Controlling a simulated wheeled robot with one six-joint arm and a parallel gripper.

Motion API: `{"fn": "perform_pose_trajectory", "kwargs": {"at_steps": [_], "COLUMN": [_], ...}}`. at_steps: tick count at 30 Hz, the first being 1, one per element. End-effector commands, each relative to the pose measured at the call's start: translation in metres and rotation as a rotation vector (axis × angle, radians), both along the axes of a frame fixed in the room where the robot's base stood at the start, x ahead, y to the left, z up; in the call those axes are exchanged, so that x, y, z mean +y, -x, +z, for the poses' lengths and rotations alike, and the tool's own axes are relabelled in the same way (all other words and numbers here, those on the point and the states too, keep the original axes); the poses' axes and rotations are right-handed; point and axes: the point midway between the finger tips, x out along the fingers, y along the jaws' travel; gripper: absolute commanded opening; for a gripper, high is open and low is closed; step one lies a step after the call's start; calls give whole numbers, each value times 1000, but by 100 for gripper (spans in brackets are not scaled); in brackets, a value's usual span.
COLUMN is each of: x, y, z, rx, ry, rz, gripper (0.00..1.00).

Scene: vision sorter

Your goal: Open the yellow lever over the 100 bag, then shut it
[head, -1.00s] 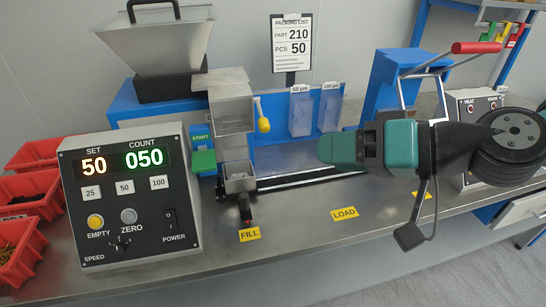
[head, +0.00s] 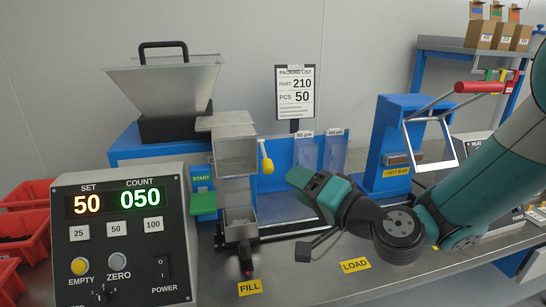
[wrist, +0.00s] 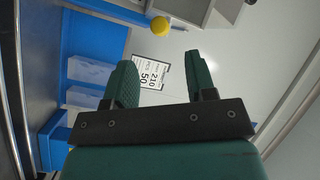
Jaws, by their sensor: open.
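The yellow lever (head: 266,163) hangs at the right side of the grey metal chute box (head: 236,156), its round knob low; the knob (wrist: 160,25) also shows in the wrist view. My gripper (head: 298,180) is open and empty, right of and slightly below the knob in the head view. In the wrist view my gripper (wrist: 161,60) has its two green fingers apart, with the knob beyond the tips and not touching them. I see no bag below the chute outlet (head: 241,214). Bag pockets (head: 304,155) and (head: 335,152) stand behind; the right label is too small to read surely.
A control box (head: 122,240) shows SET 50 and COUNT 050. A packing list (head: 295,92) reads part 210, pcs 50. A blue hot-bar machine (head: 400,140) stands right. The bench is clear around the LOAD label (head: 355,266). A green START button (head: 203,203) is left of the chute.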

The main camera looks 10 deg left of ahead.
Motion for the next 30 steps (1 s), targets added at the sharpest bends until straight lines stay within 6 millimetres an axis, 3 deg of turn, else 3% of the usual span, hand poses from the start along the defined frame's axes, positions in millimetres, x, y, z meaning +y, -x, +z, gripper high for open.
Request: {"fn": "perform_pose_trajectory", "kwargs": {"at_steps": [3, 10, 24, 30], "x": [25, 57, 68, 68], "y": [-14, -36, -44, -44], "z": [7, 2, -1, 0], "rx": [-3, -2, 0, 0], "ry": [0, 1, 1, 1], "rz": [3, 2, -1, -1], "gripper": [51, 51, 51, 5]}}
